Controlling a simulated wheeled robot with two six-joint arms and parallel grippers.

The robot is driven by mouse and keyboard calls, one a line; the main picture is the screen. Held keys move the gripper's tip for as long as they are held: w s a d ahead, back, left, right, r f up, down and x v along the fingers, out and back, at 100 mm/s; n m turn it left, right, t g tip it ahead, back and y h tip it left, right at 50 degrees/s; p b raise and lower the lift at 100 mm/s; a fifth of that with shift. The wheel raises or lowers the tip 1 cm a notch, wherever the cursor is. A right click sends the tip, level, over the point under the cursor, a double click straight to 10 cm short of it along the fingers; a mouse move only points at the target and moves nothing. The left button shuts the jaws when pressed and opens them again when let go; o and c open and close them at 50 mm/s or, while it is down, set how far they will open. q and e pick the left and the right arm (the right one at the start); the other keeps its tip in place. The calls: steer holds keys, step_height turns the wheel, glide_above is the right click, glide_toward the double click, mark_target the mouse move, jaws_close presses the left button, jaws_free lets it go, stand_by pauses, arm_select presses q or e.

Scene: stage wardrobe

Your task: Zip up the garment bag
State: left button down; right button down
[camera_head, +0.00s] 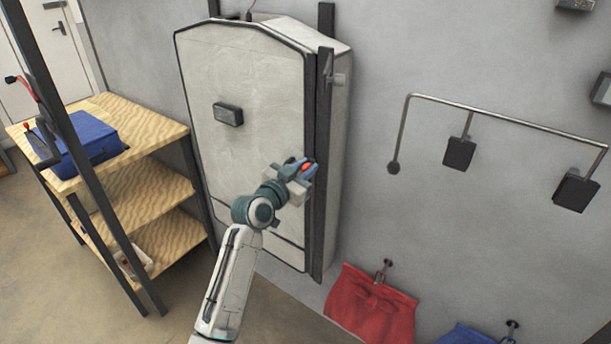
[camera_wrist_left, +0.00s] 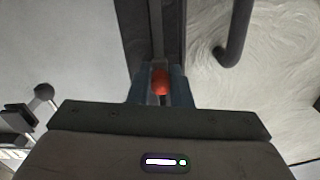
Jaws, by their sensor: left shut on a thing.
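The garment bag (camera_head: 240,75) is a tall pale case with dark edging, upright against the grey wall in the head view. A dark zip strip (camera_head: 323,120) runs down its right front edge. My left gripper (camera_head: 304,168) is at this strip, a little below mid-height, shut on a small orange-red zip pull (camera_wrist_left: 160,82). The left wrist view shows the pull between the fingers, in line with the dark strip (camera_wrist_left: 168,25). The bag's pale face (camera_wrist_left: 285,60) is on the right there. The fingers hide part of the pull. My right gripper is not in view.
A wooden shelf unit (camera_head: 150,200) with a blue box (camera_head: 88,143) stands at left. A wall rail (camera_head: 500,118) with dark blocks is at right. Red cloth (camera_head: 370,305) and blue cloth (camera_head: 467,335) hang low. A dark handle (camera_head: 228,114) sticks out from the bag's face.

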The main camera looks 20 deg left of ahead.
arm_select(q)
step_height(320, 180, up, 21)
steer(key=p, duration=1.1)
steer(key=shift+r, duration=0.1)
steer(key=c, duration=1.3)
jaws_free()
steer(key=shift+c, duration=0.2)
steer(key=b+v, duration=0.4)
steer(key=v, duration=0.6)
steer(key=shift+s+a, duration=0.2)
steer(key=shift+s, duration=0.15)
